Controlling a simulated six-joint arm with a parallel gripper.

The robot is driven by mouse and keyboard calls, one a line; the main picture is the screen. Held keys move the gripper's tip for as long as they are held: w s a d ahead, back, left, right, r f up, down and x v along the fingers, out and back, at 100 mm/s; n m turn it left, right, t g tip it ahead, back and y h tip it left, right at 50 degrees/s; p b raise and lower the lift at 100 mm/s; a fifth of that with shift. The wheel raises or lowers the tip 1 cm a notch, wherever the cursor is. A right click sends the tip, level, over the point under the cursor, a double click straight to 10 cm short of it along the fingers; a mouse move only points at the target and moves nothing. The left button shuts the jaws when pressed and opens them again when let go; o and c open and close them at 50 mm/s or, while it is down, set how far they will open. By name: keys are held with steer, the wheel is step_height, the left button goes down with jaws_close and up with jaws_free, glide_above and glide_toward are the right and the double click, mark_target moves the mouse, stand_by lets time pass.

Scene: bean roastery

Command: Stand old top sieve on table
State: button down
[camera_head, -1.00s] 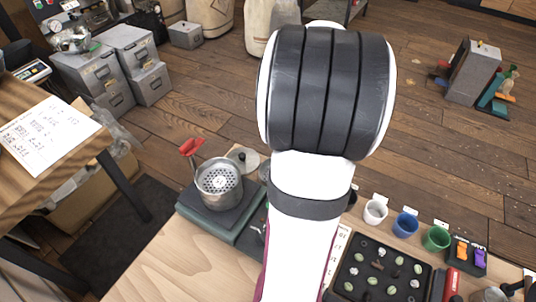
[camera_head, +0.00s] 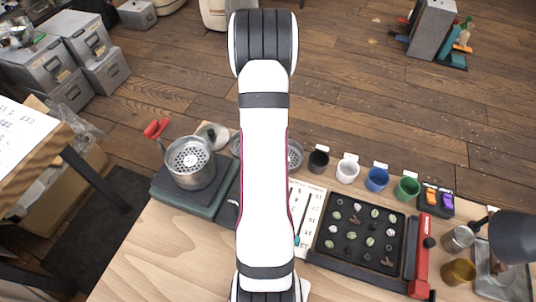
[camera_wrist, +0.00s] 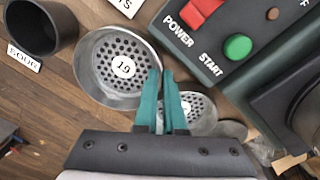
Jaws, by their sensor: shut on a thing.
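A round metal sieve (camera_wrist: 108,82) with a perforated floor and a white label reading 19 shows large in the wrist view. My gripper (camera_wrist: 161,75) has two teal fingers closed together on its right rim. A second perforated metal sieve (camera_wrist: 206,112) lies partly behind the fingers, lower right, and seems farther off. In the head view my arm covers my gripper. A shallow metal dish (camera_head: 295,155), likely one of these sieves, shows just right of my arm. Whether the held sieve touches the table is not clear. The table (camera_head: 140,265) is pale wood.
A dark green machine with a POWER and START panel (camera_wrist: 205,45) is close on the right. A metal pot (camera_head: 192,170) with a perforated inside stands on its base (camera_head: 185,198). A black cup (camera_wrist: 40,28) is close left. A bean tray (camera_head: 340,256) and coloured cups stand right.

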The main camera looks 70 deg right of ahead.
steer(key=shift+f, duration=0.2)
steer(key=c, duration=1)
jaws_free()
step_height(320, 180, up, 12)
steer(key=w+a+r+n, duration=0.1)
steer(key=w+a+r, duration=0.25)
steer(key=a, duration=0.25)
steer(key=w+a+r+n, duration=0.1)
steer(key=w+a+r, duration=0.1)
steer(key=w+a, duration=0.35)
steer(key=a+r+n, duration=0.1)
steer(key=a+r, duration=0.1)
steer(key=a, duration=1)
steer(key=s+a, duration=0.3)
steer(key=a, duration=0.2)
steer(key=s+a+n+y, duration=0.1)
steer(key=s+a, duration=0.2)
steer(key=a, duration=0.2)
steer(key=s+a+n+y, duration=0.1)
steer(key=s+a, duration=0.2)
steer(key=a, duration=0.3)
steer(key=shift+s+r, duration=0.25)
steer(key=shift+r, duration=0.05)
